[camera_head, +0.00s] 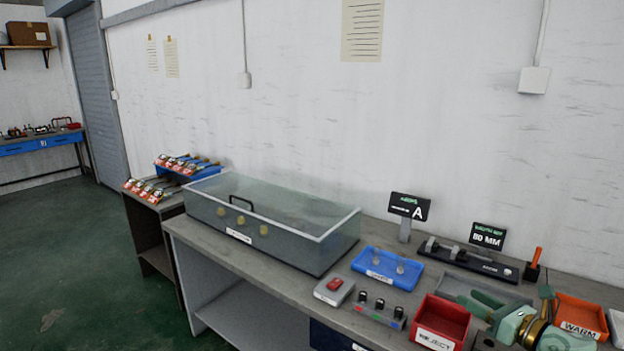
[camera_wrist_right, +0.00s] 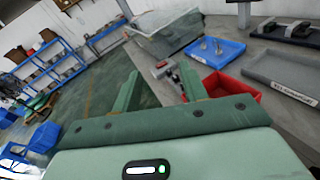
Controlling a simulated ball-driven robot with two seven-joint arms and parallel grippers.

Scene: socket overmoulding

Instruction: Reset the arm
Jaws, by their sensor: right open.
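My right gripper (camera_head: 478,312) is at the lower right of the head view, over the bench's front part, just right of the red REJECT bin (camera_head: 443,318). In the right wrist view my right gripper (camera_wrist_right: 160,88) has its two green fingers spread apart with nothing between them. The red bin (camera_wrist_right: 232,82) shows just beyond the right finger there. My left gripper is in neither view.
On the bench (camera_head: 290,290) stand a clear-lidded tank (camera_head: 270,215), a blue tray (camera_head: 387,268) with two small parts, a red-button box (camera_head: 334,290), a black gauge (camera_head: 468,262) and an orange WARM bin (camera_head: 581,315). A grey tray (camera_wrist_right: 285,78) lies right of the red bin.

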